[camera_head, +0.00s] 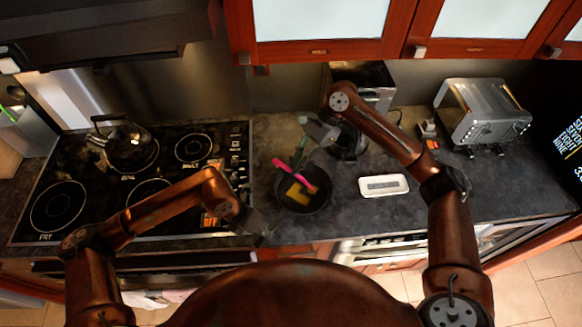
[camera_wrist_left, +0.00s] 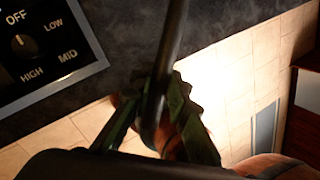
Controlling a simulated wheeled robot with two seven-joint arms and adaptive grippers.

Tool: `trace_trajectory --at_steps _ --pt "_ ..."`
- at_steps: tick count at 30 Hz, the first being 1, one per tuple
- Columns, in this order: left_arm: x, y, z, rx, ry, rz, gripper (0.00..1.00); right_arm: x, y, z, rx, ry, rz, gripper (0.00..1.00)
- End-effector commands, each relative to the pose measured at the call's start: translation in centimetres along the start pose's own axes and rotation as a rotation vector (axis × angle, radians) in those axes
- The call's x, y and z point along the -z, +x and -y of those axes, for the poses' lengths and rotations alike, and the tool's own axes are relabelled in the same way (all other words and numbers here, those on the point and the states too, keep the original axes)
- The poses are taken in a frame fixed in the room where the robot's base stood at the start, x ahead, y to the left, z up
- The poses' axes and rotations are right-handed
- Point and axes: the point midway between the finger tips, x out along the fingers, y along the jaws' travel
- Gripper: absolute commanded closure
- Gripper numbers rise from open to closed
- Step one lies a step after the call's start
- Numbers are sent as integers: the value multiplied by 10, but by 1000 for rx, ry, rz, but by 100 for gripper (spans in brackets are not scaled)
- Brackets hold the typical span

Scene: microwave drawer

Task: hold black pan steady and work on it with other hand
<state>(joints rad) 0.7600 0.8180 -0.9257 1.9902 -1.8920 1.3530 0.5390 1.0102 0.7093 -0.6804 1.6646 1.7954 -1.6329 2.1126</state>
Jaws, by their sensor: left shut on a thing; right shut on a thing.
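The black pan (camera_head: 318,204) sits on the dark counter, right of the stove. A yellow flat piece (camera_head: 297,194) lies in it. My left gripper (camera_head: 266,228) is at the pan's lower left, shut on its handle; in the left wrist view the dark handle (camera_wrist_left: 172,50) runs between the green fingers (camera_wrist_left: 160,115). A pink utensil (camera_head: 284,165) slants over the pan, its lower end at the yellow piece. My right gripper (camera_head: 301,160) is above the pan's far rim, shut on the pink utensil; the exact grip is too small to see.
A black stove (camera_head: 100,190) with a kettle (camera_head: 127,148) is to the left. A white dish (camera_head: 383,186) lies right of the pan. A silver toaster (camera_head: 484,112) stands at the back right. Red-framed cabinets (camera_head: 320,45) hang above. Counter right of the dish is clear.

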Motion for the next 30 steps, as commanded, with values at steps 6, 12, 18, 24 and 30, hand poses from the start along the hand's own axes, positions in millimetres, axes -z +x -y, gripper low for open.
trace_trajectory --at_steps 6,12,18,24,30 --pt "0 0 0 0 0 -1 100 8 -6 -1 -1 1 -1 100" --pt "0 0 0 0 0 -1 100 -1 1 0 -1 -1 0 100" --pt "0 0 0 0 0 -1 100 -13 11 0 -1 -2 1 100" --pt "0 0 0 0 0 -1 100 -18 15 0 -1 -1 2 100" --pt "0 0 0 1 1 -1 100 -27 22 0 -3 -3 4 100"
